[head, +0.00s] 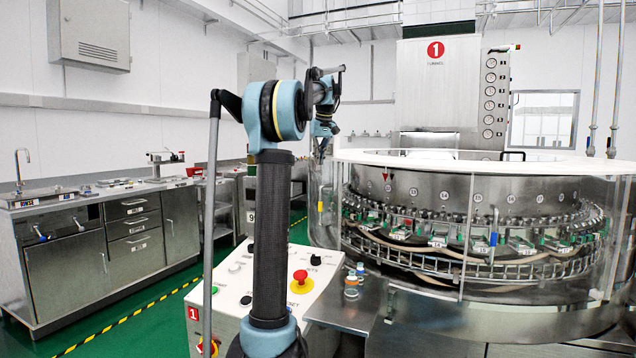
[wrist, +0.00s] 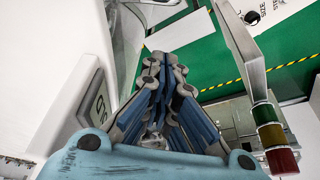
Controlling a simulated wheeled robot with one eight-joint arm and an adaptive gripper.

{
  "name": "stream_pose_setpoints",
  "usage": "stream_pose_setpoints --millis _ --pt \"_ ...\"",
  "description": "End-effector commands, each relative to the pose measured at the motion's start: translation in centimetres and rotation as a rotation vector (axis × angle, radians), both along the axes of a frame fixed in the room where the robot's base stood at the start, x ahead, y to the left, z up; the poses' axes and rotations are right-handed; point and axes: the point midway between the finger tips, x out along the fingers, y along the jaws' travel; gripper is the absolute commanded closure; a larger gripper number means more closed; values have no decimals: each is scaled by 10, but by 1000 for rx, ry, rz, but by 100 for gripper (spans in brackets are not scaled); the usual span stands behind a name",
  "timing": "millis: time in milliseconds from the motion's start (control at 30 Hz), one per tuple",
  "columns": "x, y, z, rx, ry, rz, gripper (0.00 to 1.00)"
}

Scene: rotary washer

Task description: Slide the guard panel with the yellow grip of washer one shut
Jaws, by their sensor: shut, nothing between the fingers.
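Washer one (head: 437,77), marked with a red number 1, stands at the right with a ring of transparent guard panels around its carousel. The yellow grip (head: 320,207) is a small upright bar on the guard panel (head: 323,228) at the washer's left side. My gripper (head: 319,158) is above the yellow grip, near the left end of the white top rim, pointing down and apart from the grip. In the wrist view my gripper (wrist: 165,58) has its fingers together with nothing between them. I cannot make out the yellow grip there.
A blue grip (head: 493,240) is on another clear panel. A signal lamp (wrist: 270,135) is beside my gripper in the wrist view. Sink counters (head: 95,250) are left.

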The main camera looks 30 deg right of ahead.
Motion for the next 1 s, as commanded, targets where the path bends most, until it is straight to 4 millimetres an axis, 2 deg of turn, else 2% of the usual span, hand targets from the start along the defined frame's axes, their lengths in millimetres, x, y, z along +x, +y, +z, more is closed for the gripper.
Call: stream_pose_setpoints --millis 133,267,733,800,1000 --pt "2 -3 -5 0 -1 0 100" --pt "7 -3 -19 0 -1 0 100" --pt "32 -5 -97 0 -1 0 100" --pt "20 -4 -93 0 -1 -2 100" --pt "0 -2 -90 0 -1 -1 100"
